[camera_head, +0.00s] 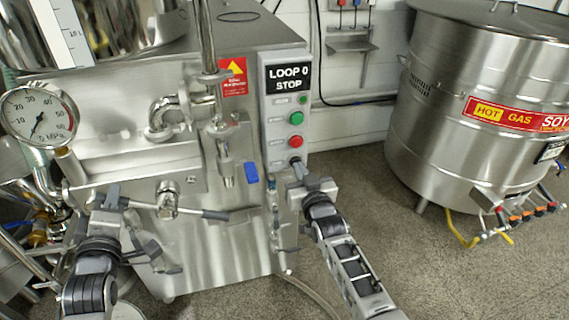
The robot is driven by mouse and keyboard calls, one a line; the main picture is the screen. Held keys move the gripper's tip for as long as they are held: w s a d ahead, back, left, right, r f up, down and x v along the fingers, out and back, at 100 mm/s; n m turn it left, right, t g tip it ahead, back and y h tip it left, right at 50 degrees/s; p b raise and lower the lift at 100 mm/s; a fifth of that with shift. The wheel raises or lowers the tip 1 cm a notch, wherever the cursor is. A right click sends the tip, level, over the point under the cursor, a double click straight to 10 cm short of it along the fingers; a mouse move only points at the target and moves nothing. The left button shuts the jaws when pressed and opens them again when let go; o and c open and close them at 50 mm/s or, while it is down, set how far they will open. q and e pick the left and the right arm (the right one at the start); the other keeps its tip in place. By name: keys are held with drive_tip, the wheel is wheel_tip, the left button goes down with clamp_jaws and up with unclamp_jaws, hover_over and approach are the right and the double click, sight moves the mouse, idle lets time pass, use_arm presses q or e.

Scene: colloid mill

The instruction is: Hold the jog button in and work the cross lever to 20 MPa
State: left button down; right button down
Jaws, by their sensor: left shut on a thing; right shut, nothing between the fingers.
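The cross lever (167,207) sits on the front of the steel mill, with a dark-gripped arm reaching right. My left gripper (118,202) is shut on the end of the lever's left arm. The pressure gauge (38,115) stands at the upper left, its needle pointing down near 0. The control panel (284,100) carries a green button (296,118) and a red button (295,141), under a display reading "LOOP 0 STOP". My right gripper (297,170) is shut and empty at the panel's lower end, below the red button. It hides whatever is there; I cannot tell whether it touches a button.
A large steel soy tank (470,110) with "HOT GAS" label is at the right. Grey floor (420,260) is open between mill and tank, apart from a hose.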

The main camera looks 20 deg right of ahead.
use_arm(q)
drive_tip(key=shift+r, duration=0.1)
idle(2.1)
drive_tip(key=shift+d+r+m, duration=0.45)
drive_tip(key=shift+r+m, duration=0.2)
drive_tip(key=shift+m, duration=0.25)
drive_tip(key=shift+d+r+m, duration=0.35)
drive_tip(key=shift+r+m, duration=0.05)
drive_tip(key=shift+m, duration=0.1)
drive_tip(key=shift+d+r+m, duration=0.2)
drive_tip(key=shift+m, duration=0.2)
